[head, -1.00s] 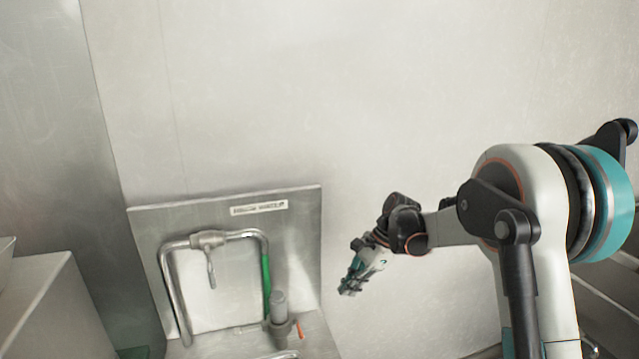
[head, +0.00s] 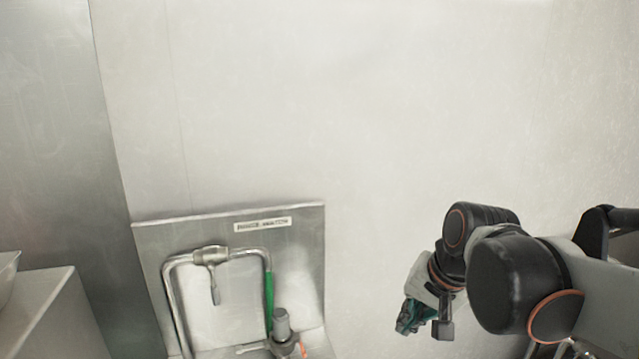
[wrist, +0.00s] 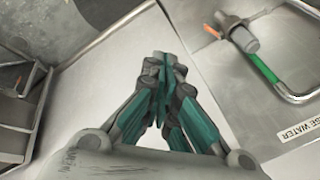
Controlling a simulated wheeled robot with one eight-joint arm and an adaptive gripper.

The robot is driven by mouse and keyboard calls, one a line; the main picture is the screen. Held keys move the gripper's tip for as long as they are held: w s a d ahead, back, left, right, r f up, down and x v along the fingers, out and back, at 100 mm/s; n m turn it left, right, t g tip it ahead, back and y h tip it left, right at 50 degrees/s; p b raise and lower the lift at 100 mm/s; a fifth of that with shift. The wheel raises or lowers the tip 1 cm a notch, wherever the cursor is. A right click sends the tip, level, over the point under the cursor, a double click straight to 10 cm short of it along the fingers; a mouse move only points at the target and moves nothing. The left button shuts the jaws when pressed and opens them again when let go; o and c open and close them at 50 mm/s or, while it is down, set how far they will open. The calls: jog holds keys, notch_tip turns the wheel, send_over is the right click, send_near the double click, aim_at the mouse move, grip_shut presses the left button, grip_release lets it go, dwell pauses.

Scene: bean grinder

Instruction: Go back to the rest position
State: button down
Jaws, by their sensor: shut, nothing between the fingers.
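My gripper (head: 412,316) is at the lower right of the head view, right of the metal wash station and apart from it. In the wrist view my gripper (wrist: 163,75) has its teal and grey fingers drawn together at the tips, with nothing between them. The fingers are small and partly turned away in the head view. My arm reaches in from the right edge of the head view and is folded close to the camera.
A steel panel with a label (head: 262,225) carries a bent pipe (head: 215,253) with a green section (head: 269,300). A pale counter (head: 45,310) with a bowl (head: 8,275) stands at the left. The wall between is bare.

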jog(key=s+d+f+n+t+h, duration=0.1)
jog(key=s+d+n, duration=0.1)
jog(key=s, duration=0.3)
jog(key=s+d+f+n+t+h, duration=0.1)
jog(key=s+d+n+t, duration=0.1)
jog(key=s, duration=0.4)
jog(key=shift+s+n, duration=0.3)
jog(key=shift+n, duration=0.4)
jog(key=shift+a, duration=0.1)
